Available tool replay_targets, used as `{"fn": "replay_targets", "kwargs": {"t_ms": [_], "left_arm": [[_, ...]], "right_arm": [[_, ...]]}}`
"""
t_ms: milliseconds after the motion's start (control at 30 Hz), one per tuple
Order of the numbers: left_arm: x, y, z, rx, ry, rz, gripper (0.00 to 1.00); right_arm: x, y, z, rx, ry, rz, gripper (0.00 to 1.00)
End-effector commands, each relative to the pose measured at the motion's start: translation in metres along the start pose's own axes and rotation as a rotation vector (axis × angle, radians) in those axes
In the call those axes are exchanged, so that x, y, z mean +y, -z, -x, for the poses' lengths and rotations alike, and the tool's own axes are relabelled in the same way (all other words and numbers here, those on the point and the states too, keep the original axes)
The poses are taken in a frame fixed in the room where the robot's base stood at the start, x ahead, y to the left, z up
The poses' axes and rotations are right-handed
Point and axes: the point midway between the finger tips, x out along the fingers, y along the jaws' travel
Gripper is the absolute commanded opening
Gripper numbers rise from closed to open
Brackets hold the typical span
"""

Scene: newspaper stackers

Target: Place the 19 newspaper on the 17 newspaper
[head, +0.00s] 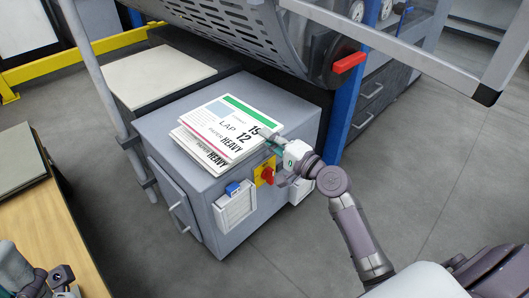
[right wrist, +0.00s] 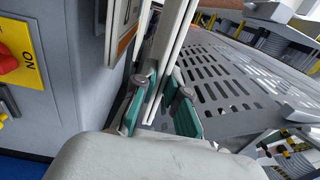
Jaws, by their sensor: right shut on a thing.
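A small stack of newspapers lies on a grey metal cabinet (head: 185,187). The top newspaper (head: 220,122) has a green band, the word LAP and a number by its right edge that looks like 19 or 15. A lower newspaper (head: 215,158) shows at the front with the word HEAVY; I cannot read a 17. My right gripper (head: 272,140) is at the stack's right edge, shut on the newspaper there. In the right wrist view, the green-padded fingers (right wrist: 165,105) close around the white newspaper edge (right wrist: 172,45). My left gripper (head: 58,278) is partly visible at the lower left.
The cabinet's front has a red switch on a yellow plate (head: 265,172) just below my right gripper. A perforated grey machine guard (head: 235,35) overhangs behind the stack. A pale board (head: 157,75) lies behind left. A wooden table (head: 55,225) stands at the left.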

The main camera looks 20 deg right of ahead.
Motion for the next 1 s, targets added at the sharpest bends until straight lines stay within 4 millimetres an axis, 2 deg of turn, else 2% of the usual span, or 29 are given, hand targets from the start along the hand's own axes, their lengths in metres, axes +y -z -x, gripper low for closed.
{"fn": "replay_targets", "kwargs": {"t_ms": [167,333,400,567,800,833,967,1000], "left_arm": [[0.0,-0.002,0.006,-0.002,0.0,0.0,0.39],[0.0,-0.006,0.025,-0.002,-0.001,-0.001,0.39],[0.0,-0.008,0.027,0.007,-0.006,-0.002,0.39],[0.0,-0.008,0.021,0.012,-0.01,-0.002,0.39],[0.0,-0.009,0.025,0.009,-0.009,-0.002,0.39],[0.0,-0.009,0.023,0.01,-0.01,-0.002,0.39],[0.0,-0.008,0.02,0.019,-0.013,-0.003,0.39],[0.0,-0.007,0.019,0.022,-0.013,-0.003,0.39]], "right_arm": [[0.01,-0.004,-0.005,0.0,0.0,0.002,0.0],[0.037,-0.004,-0.004,0.001,-0.001,-0.001,0.0],[0.045,-0.004,-0.004,0.0,0.0,-0.001,0.0],[0.043,-0.004,-0.004,0.001,0.001,0.001,0.0],[0.048,-0.004,-0.004,0.0,0.0,0.001,0.0],[0.048,-0.004,-0.004,0.0,-0.002,0.001,0.15],[0.047,-0.004,-0.004,0.0,-0.002,0.001,0.37],[0.047,-0.004,-0.004,0.0,-0.002,0.001,0.37]]}}
